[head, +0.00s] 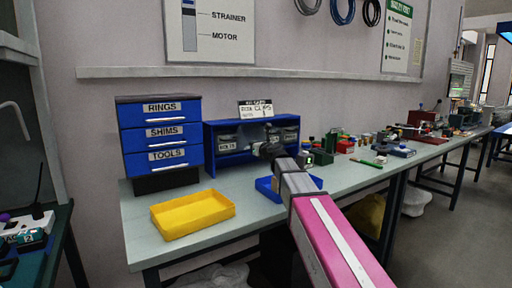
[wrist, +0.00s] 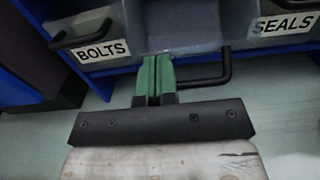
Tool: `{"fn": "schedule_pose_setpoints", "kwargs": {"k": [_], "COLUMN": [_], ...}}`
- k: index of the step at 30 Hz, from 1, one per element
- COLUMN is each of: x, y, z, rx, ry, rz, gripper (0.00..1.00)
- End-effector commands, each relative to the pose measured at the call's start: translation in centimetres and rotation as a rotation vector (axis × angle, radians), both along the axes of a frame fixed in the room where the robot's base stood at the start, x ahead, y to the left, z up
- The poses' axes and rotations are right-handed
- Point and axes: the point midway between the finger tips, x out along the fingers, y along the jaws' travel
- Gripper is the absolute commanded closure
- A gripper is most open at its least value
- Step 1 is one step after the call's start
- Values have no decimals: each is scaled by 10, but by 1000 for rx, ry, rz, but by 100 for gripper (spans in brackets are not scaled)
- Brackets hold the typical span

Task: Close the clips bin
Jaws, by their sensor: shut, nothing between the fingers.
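The blue rack (head: 212,158) holds a row of grey bins on the bench. In the wrist view the BOLTS bin (wrist: 98,52) is on the left and the SEALS bin (wrist: 285,25) on the right. A middle bin (wrist: 185,30) sits between them; its label is hidden behind my fingers, so I cannot read it as clips. Its black handle (wrist: 222,78) juts toward me, right of the fingers. My gripper (wrist: 153,68) has its green fingers together and empty, at the middle bin's front. I cannot tell whether they touch it, or how far the bin stands out.
A card (head: 255,108) stands on the rack. A blue drawer unit (head: 160,137) is to the left. A yellow tray (head: 193,213) lies in front, and a blue tray (head: 266,188) is partly behind my arm. Several small items crowd the bench (head: 345,176) to the right.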

Motion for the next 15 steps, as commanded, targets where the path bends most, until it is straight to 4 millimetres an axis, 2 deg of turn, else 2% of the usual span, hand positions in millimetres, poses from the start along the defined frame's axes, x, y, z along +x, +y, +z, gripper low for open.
{"fn": "schedule_pose_setpoints", "kwargs": {"k": [15], "x": [2], "y": [1], "z": [4], "rx": [-23], "ry": [34], "rz": [2], "gripper": [100]}}
